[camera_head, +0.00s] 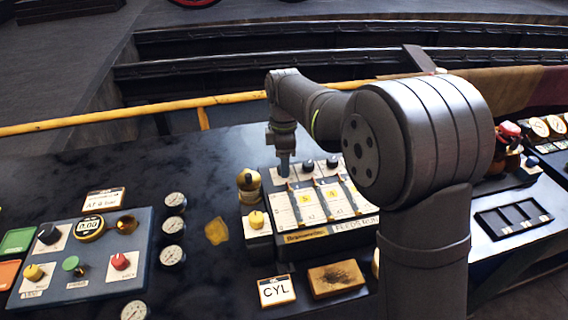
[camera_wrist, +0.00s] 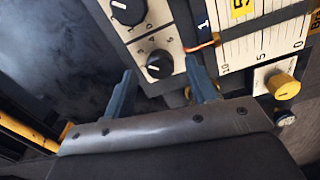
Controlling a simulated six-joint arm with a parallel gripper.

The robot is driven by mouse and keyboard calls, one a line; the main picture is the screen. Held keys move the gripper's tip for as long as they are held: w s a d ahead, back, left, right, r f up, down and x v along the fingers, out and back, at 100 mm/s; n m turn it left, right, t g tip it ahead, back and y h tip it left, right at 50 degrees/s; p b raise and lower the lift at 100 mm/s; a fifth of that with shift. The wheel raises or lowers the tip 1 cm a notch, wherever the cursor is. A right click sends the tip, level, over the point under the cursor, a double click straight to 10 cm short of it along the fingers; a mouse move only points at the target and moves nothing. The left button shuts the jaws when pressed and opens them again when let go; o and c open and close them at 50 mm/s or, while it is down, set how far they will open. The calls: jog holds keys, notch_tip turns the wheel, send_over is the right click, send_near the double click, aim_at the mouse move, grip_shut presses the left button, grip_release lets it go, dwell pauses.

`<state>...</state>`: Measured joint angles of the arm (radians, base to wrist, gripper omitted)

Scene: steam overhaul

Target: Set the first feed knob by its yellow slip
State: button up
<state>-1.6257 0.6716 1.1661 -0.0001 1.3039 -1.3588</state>
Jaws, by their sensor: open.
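The feed panel (camera_head: 312,232) stands on the dark bench, with a row of black knobs along its back edge and white scales in front. That knob is black with a white pointer line on a numbered white plate. The yellow slip (camera_wrist: 241,7) reads 5 beside scale 1, and also shows in the head view (camera_head: 304,197).
A second black knob (camera_wrist: 128,9) sits close beside the first. A yellow knob (camera_head: 256,219) and a brass fitting (camera_head: 249,182) stand left of the panel. A CYL card (camera_head: 276,291) and a brown block (camera_head: 336,279) lie in front. A control box (camera_head: 85,255) stands at left.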

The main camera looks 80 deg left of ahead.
jog(key=shift+f, duration=0.85)
jog(key=c, duration=1)
jog(key=shift+o, duration=0.2)
